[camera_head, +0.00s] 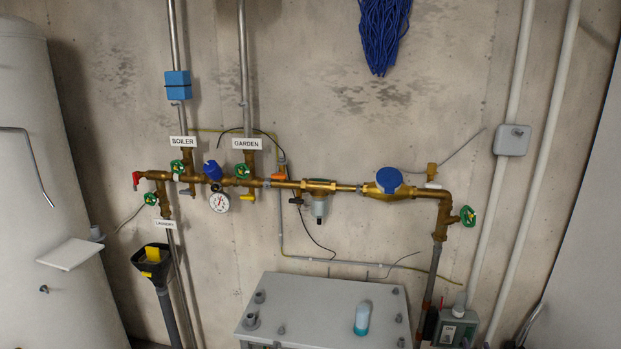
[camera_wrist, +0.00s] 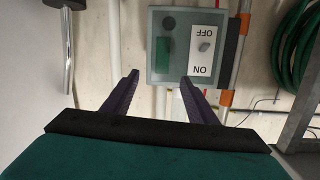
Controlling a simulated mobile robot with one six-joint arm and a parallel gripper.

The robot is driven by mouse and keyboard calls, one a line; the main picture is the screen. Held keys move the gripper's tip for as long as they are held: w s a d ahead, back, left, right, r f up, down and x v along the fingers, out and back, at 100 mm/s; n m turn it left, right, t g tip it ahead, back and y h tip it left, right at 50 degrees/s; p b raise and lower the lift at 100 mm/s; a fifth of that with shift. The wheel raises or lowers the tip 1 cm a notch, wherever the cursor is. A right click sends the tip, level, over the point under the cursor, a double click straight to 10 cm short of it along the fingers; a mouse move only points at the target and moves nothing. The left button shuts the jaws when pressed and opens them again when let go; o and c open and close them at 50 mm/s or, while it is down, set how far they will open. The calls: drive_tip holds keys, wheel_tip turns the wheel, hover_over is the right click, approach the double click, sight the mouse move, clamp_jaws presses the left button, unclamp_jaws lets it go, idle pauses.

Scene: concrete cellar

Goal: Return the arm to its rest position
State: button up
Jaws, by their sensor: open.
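My gripper (camera_wrist: 160,78) shows only in the wrist view; the arm is not visible in the head view. Its two dark purple fingers stand apart with nothing held between them. Past the fingertips is a grey switch box (camera_wrist: 172,72) with a green window and a white label reading ON and OFF upside down. I cannot tell how far the fingertips are from it. What looks like the same box (camera_head: 455,328) is low at the right in the head view.
A brass pipe run (camera_head: 320,186) with green valve wheels crosses the wall. A grey cabinet (camera_head: 325,300) carries a blue-white bottle (camera_head: 362,318). A white tank (camera_head: 45,200) stands at left. A green hose (camera_wrist: 292,50) and a metal bar (camera_wrist: 305,110) are at right in the wrist view.

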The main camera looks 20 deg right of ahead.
drive_tip(key=s+a+f+m+g+y+p, duration=0.1)
drive_tip(key=s+a+f+m+g+y, duration=0.15)
drive_tip(key=a+f, duration=0.55)
drive_tip(key=s+a+f+m+g+y+p, duration=0.15)
drive_tip(key=a+f+g, duration=0.25)
drive_tip(key=a+f, duration=0.4)
drive_tip(key=s+a+f+m+g+y+p, duration=0.1)
drive_tip(key=s+a+f+g, duration=0.2)
drive_tip(key=a+f, duration=0.55)
drive_tip(key=s+a+r+n+g+y+b, duration=0.1)
drive_tip(key=a+n+g+y, duration=0.15)
drive_tip(key=a, duration=1.35)
drive_tip(key=s+a+n+g+y+b, duration=0.1)
drive_tip(key=a+n+g+y+b, duration=0.2)
drive_tip(key=a, duration=1.3)
drive_tip(key=s+a+r+n+g+b, duration=0.1)
drive_tip(key=s+a+r+n, duration=0.3)
drive_tip(key=a, duration=0.4)
drive_tip(key=s+a+r+n+g, duration=0.2)
drive_tip(key=s+a+r+n, duration=0.2)
drive_tip(key=a, duration=0.5)
drive_tip(key=shift+s+a+b, duration=0.2)
drive_tip(key=shift+s+b, duration=0.2)
drive_tip(key=shift+r+n, duration=0.1)
drive_tip(key=shift+n, duration=0.15)
